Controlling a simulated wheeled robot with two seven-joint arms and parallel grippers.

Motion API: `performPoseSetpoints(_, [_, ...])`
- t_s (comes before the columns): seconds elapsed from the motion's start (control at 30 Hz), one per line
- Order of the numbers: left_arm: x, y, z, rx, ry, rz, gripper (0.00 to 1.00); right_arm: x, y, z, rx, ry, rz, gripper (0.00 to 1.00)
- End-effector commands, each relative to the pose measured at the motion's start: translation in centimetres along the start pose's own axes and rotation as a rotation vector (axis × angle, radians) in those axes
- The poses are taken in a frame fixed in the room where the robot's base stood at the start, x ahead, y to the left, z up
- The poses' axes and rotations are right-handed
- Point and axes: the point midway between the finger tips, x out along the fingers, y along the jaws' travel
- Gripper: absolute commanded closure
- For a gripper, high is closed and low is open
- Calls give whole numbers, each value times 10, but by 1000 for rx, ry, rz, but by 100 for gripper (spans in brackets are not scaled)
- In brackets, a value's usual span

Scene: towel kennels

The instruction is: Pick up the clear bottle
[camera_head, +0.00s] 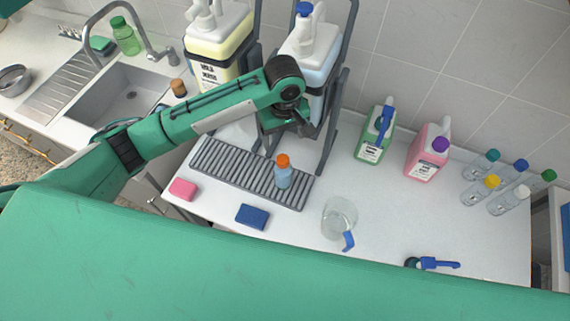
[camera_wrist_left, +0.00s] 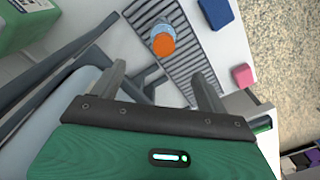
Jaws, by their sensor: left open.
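A small bottle (camera_head: 283,178) with an orange cap and pale blue, see-through-looking body stands upright on the grey slatted drain grate (camera_head: 225,168). It also shows in the left wrist view (camera_wrist_left: 160,30), seen from above, beyond the fingertips. My left gripper (camera_head: 303,130) is above and behind the orange-capped bottle, near the large jugs. In the left wrist view the gripper (camera_wrist_left: 162,84) has its fingers apart, with no object gripped. My right gripper is not in view.
Large jugs in dark racks, one yellow (camera_head: 220,40) and one blue (camera_head: 312,62), stand close to my left arm. A pink sponge (camera_head: 183,189), blue sponge (camera_head: 252,216), clear pitcher (camera_head: 339,220), green jug (camera_head: 372,148) and pink jug (camera_head: 425,158) are on the counter.

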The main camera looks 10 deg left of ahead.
Motion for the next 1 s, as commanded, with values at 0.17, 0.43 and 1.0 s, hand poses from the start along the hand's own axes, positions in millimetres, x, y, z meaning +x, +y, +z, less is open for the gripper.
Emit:
performPoseSetpoints(0.17, [23,-2,0,-1,-1,-6,24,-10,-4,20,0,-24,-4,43])
performPoseSetpoints(0.43, [72,-1,0,-1,-1,-3,24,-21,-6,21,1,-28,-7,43])
performPoseSetpoints(1.0, [129,-6,5,0,0,-4,24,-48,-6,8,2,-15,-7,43])
